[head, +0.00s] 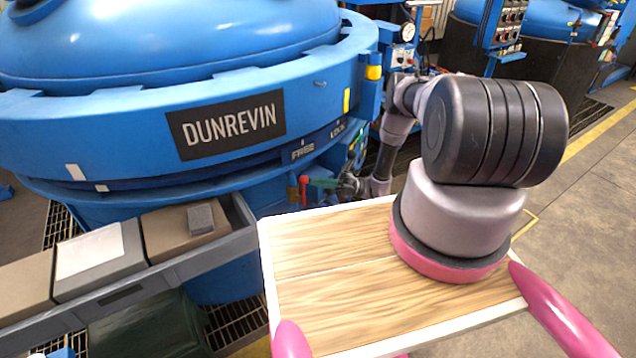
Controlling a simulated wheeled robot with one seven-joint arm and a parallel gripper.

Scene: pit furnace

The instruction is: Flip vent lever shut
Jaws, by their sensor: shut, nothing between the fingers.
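A small red handle (304,187), which looks like the vent lever, stands upright at the side of the blue furnace, below the FREE and LOCK labels. A green part lies just to its right. My gripper (342,187) is shut and empty. It is small in the head view, at the end of my arm, close to the right of the red handle. I cannot tell whether it touches the handle or the green part. The lever's pivot is too small to make out.
The blue furnace (120,125) with a DUNREVIN plate (228,122) fills the left. A grey shelf (190,262) with several boxes stands in front of it. Open floor lies at right.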

